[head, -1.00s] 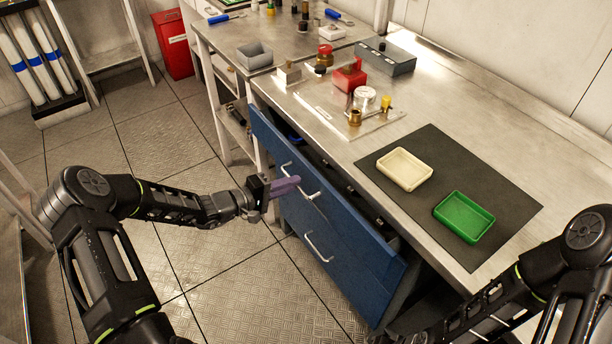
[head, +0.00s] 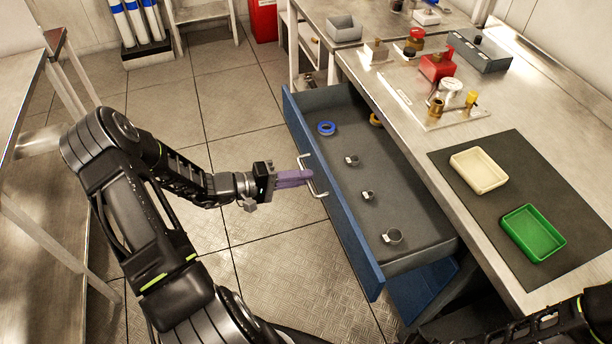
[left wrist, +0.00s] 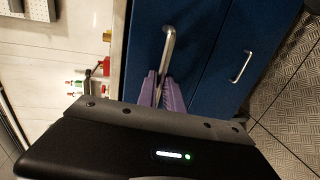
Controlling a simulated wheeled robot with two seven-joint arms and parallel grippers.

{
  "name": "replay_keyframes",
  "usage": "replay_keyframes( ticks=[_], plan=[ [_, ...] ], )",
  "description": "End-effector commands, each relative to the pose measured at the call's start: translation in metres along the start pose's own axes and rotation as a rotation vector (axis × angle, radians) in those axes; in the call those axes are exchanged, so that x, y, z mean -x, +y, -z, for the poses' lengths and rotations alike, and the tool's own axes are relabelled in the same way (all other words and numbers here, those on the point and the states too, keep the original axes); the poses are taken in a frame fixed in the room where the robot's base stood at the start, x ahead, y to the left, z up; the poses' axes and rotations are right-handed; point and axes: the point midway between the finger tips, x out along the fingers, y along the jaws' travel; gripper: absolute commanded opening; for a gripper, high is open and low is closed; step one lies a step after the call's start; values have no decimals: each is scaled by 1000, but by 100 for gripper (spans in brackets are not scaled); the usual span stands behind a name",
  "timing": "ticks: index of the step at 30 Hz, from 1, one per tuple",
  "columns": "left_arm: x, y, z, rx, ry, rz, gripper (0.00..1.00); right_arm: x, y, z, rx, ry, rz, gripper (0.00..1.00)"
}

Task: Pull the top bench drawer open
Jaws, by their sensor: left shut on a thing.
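The top bench drawer (head: 330,192) has a blue front and a grey inside, and it stands well out from the bench. Its silver bar handle (head: 318,192) is on the front; the handle also shows in the left wrist view (left wrist: 169,42). My left gripper (head: 306,177) has purple fingers and is shut on this handle. In the left wrist view the fingers (left wrist: 163,92) close around the handle's end. My right arm shows at the lower right of the head view, but its gripper is out of view.
In the drawer lie a blue ring (head: 326,129), a yellow ring (head: 376,120) and several metal clamps (head: 392,236). On the bench are a cream tray (head: 479,170), a green tray (head: 533,232) and a red part (head: 437,66). The floor left of the drawer is clear.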

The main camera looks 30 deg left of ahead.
Motion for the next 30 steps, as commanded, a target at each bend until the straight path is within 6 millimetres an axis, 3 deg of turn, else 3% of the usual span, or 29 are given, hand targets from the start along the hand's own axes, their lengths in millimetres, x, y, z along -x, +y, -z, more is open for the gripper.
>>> replay_keyframes(
  ticks=[5,6,13,23,30],
  plan=[
    [0,-1,0,1,0,2,0,0,0,0,0,0,0,36],
    [0,-1,0,1,0,2,12,0,0,0,0,0,0,36],
    [0,0,0,0,0,1,31,0,0,0,0,0,0,36],
    [3,0,0,-1,1,1,32,-1,0,0,0,0,0,36],
    [32,-2,1,-3,3,3,32,-7,3,0,0,0,0,36]
  ],
)
